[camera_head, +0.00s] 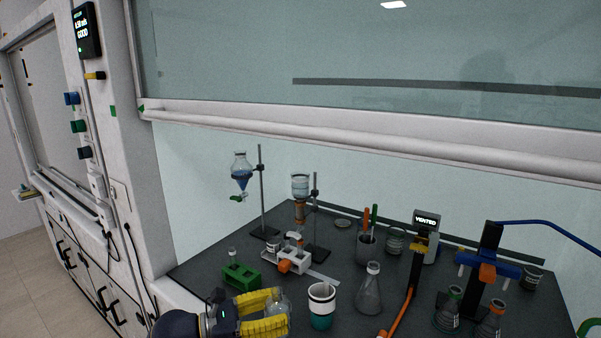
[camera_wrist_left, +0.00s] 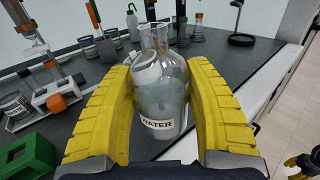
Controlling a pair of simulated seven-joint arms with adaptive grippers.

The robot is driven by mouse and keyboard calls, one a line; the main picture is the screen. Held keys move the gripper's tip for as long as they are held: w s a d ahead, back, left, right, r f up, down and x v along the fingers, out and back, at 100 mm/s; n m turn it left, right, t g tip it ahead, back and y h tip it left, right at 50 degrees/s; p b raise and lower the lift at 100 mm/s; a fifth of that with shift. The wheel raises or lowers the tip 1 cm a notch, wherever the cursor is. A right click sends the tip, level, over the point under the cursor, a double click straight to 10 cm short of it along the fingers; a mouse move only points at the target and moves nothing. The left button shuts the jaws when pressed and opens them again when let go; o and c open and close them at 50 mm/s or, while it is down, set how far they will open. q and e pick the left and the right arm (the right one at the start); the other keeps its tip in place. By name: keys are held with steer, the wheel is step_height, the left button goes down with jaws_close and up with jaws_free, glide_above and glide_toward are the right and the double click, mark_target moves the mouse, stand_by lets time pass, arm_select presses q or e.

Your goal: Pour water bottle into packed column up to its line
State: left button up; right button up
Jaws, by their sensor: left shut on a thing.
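My left gripper (camera_head: 264,312) has its yellow fingers shut on the water bottle (camera_head: 277,304), low over the front of the bench. In the left wrist view the clear, rounded bottle (camera_wrist_left: 165,101) sits between the fingers, with a WATER label towards me. The packed column (camera_head: 300,187) is a clear glass tube with an orange-brown lower part, upright on a stand behind the gripper and slightly right. Its line is too small to make out. A small yellow and dark piece, probably my right gripper (camera_wrist_left: 304,164), shows at the lower right edge of the left wrist view.
A separating funnel (camera_head: 241,178) with blue liquid hangs on a stand left of the column. A green rack (camera_head: 241,277), a white rack (camera_head: 292,262), a teal and white cup (camera_head: 321,306) and a conical flask (camera_head: 370,293) stand nearby. The raised sash (camera_head: 350,135) crosses above.

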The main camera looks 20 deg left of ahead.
arm_select(q)
steer(key=w+d+r+m+g+h, duration=0.1)
steer(key=w+r, duration=1.1)
steer(key=r, duration=0.3)
steer(key=w+d+r+g, duration=0.1)
steer(key=w+r, duration=1)
steer(key=r, duration=0.4)
steer(key=w+a+r+t, duration=0.1)
steer(key=w+a+r, duration=0.4)
steer(key=w+r, duration=0.15)
steer(key=w+a+f+y, duration=0.1)
steer(key=w+a+f, duration=0.3)
steer(key=a+f, duration=0.1)
steer(key=shift+w+f+t, duration=0.15)
steer(key=shift+w+t, duration=0.1)
steer(key=shift+t, duration=0.15)
